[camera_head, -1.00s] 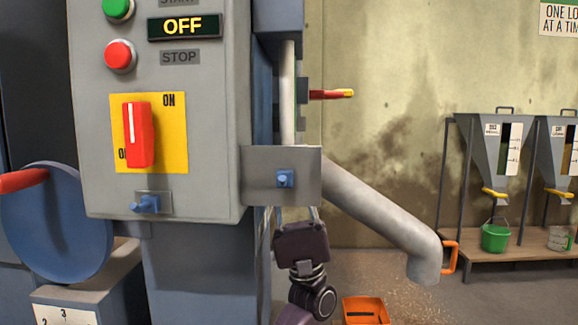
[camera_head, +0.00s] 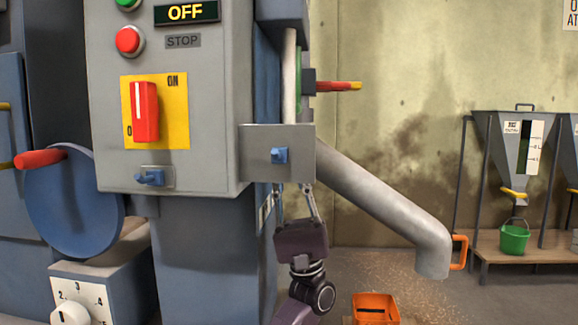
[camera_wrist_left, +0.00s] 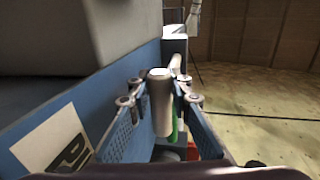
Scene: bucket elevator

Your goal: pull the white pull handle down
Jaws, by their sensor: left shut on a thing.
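The white pull handle (camera_wrist_left: 161,105) is a pale cylinder between the fingers of my left gripper (camera_wrist_left: 160,90) in the left wrist view. In the head view a white upright bar (camera_head: 289,75), which looks like the same handle, runs beside the machine's blue side and passes behind a grey bracket plate (camera_head: 255,165). My left gripper (camera_head: 295,188) points up from below that plate, shut on the handle. The plate hides the grip in the head view. My right gripper is not in view.
A red lever with a yellow tip (camera_head: 337,87) sticks out right of the bar. A grey chute (camera_head: 390,205) slopes down right of the gripper, with an orange bin (camera_head: 375,310) below. The control box (camera_head: 215,100) stands close on the left.

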